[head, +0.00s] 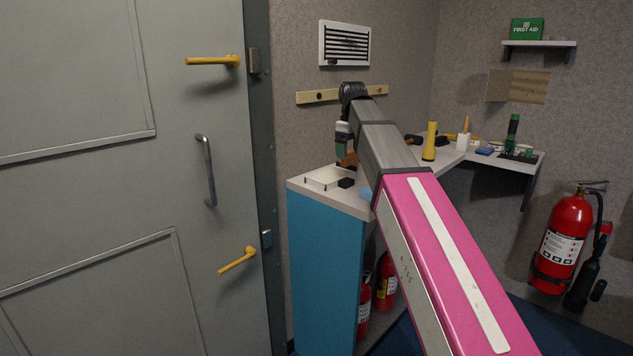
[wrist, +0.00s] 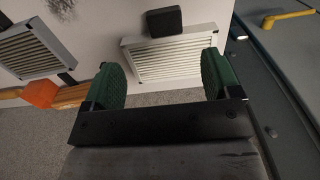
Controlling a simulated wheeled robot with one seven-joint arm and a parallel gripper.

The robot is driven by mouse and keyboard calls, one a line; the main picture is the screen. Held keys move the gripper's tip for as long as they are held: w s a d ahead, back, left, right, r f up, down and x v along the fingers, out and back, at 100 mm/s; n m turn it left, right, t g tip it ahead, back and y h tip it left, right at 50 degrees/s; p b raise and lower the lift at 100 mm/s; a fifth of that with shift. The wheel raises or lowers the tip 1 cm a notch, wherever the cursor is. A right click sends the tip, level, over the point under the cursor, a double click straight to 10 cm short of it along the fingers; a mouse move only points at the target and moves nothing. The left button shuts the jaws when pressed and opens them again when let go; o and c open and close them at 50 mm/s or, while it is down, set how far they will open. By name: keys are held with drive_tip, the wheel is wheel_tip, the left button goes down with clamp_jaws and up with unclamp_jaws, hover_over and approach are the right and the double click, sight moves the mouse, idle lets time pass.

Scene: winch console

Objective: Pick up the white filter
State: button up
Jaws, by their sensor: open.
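The white filter (wrist: 168,58) is a flat, white-framed panel with pale slats, lying on the cabinet's light top (wrist: 100,18). In the head view the filter (head: 320,179) shows as a shallow white frame near the cabinet's left edge. My gripper (wrist: 160,72) has green pads and is open, with nothing between them. In the wrist view its pads appear on either side of the filter's near part, and the right pad overlaps its edge in the picture. In the head view the gripper (head: 342,150) is above the cabinet top, beyond the filter; I see no contact.
A small black block (wrist: 163,21) lies beside the filter. The grey door (head: 110,190) stands left of the blue cabinet (head: 325,270). A wall vent (head: 344,43) is above.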

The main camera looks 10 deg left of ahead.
hover_over(348, 180)
wheel_tip(348, 180, down, 5)
drive_tip(key=shift+s+f, duration=0.1)
drive_tip(key=shift+f, duration=2.75)
drive_tip(key=c, duration=1)
